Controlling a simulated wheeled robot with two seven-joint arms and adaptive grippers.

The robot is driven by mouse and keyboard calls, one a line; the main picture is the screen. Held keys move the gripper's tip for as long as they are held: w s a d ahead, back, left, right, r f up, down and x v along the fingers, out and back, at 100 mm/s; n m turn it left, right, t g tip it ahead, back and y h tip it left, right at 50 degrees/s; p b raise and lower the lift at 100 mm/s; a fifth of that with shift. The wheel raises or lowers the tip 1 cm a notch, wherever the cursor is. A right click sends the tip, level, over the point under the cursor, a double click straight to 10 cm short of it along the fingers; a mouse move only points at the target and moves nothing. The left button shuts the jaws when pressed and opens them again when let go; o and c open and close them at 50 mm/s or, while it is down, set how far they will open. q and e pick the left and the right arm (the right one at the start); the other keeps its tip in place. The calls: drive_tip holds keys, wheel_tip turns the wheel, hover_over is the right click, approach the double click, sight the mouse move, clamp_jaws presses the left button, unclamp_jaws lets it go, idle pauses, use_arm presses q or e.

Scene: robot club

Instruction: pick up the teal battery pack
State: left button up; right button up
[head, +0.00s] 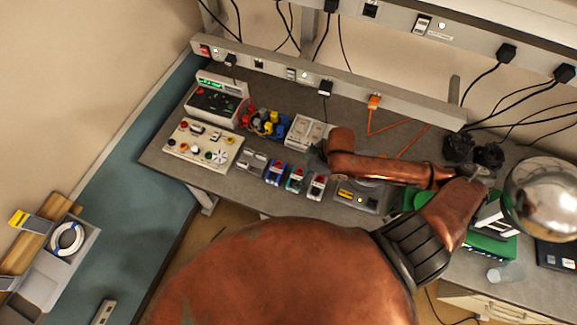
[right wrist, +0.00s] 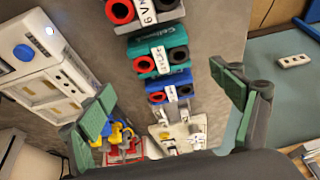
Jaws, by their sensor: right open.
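The teal battery pack (head: 296,180) stands on the grey bench in a row between a blue pack (head: 276,173) and a grey-white pack (head: 317,187). In the right wrist view the teal pack (right wrist: 158,56) shows a white label and red and black round terminals. The blue pack (right wrist: 169,87) is just below it and the grey-white pack (right wrist: 146,12) just above it. My right gripper (head: 315,156) is open and empty, over the bench close to the row. Its green-padded fingers (right wrist: 162,80) spread to either side of the row in the wrist view. My left gripper is out of view.
A white charger-like box (head: 308,132) stands behind the row, also at left in the wrist view (right wrist: 42,65). Red, yellow and blue items (head: 265,123) and a knobbed panel (head: 203,146) lie to the left. A yellow-labelled device (head: 358,196) is to the right.

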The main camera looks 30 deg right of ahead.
sight(298, 177)
drive_tip(key=shift+s+a+f, duration=0.3)
drive_tip(key=shift+s+f, duration=0.5)
drive_tip(key=shift+f, duration=0.1)
drive_tip(key=w+f, duration=0.1)
drive_tip(key=f, duration=0.1)
drive_tip(key=shift+w+a+f+p, duration=0.2)
drive_tip(key=shift+w+f+p, duration=0.15)
drive_tip(key=shift+w, duration=0.05)
drive_tip(key=shift+w+a+f, duration=0.2)
drive_tip(key=shift+w+f, duration=0.55)
drive_tip(key=shift+f, duration=0.3)
drive_tip(key=shift+s+r, duration=0.15)
drive_tip(key=shift+s, duration=0.35)
drive_tip(key=shift+w, duration=0.25)
drive_tip(key=c, duration=0.3)
drive_tip(key=shift+s, duration=0.2)
drive_tip(key=c, duration=0.5)
drive_tip(key=shift+w, duration=0.1)
drive_tip(key=c, duration=0.6)
use_arm(q)
drive_tip(key=shift+s+a+r, duration=0.1)
drive_tip(key=shift+s+r, duration=0.2)
drive_tip(key=shift+s, duration=0.6)
use_arm(e)
drive_tip(key=shift+c, duration=0.8)
